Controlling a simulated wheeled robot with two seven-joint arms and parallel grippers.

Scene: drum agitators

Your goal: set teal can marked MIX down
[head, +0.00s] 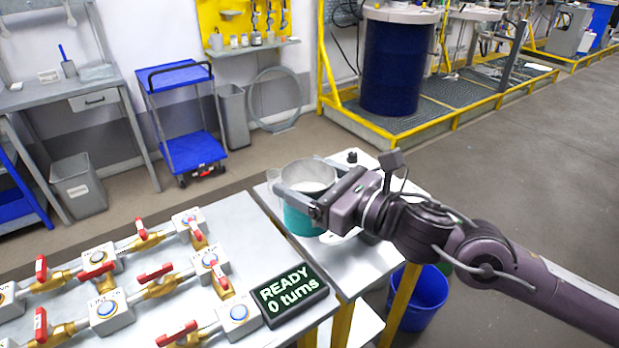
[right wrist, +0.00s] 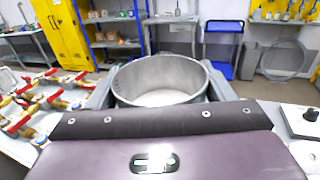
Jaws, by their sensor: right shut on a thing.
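The teal can (head: 303,219) is a round, open-topped can with a bare metal upper part, over the small white table (head: 371,262) right of the valve bench. My right gripper (head: 301,190) is shut on the can near its rim. The can looks upright; whether its base touches the tabletop cannot be told. In the right wrist view the can's metal rim and inside (right wrist: 160,82) show between the two fingers, with pale contents at the bottom. The MIX mark is not visible. My left gripper is not in view.
A display (head: 288,295) reading "READY 0 turns" sits on the valve bench, beside red-handled valves (head: 155,273). A small dark knob (head: 352,156) is on the table's back edge. A blue bucket (head: 421,299) stands below. A blue cart (head: 190,150) and a large blue drum (head: 395,65) stand behind.

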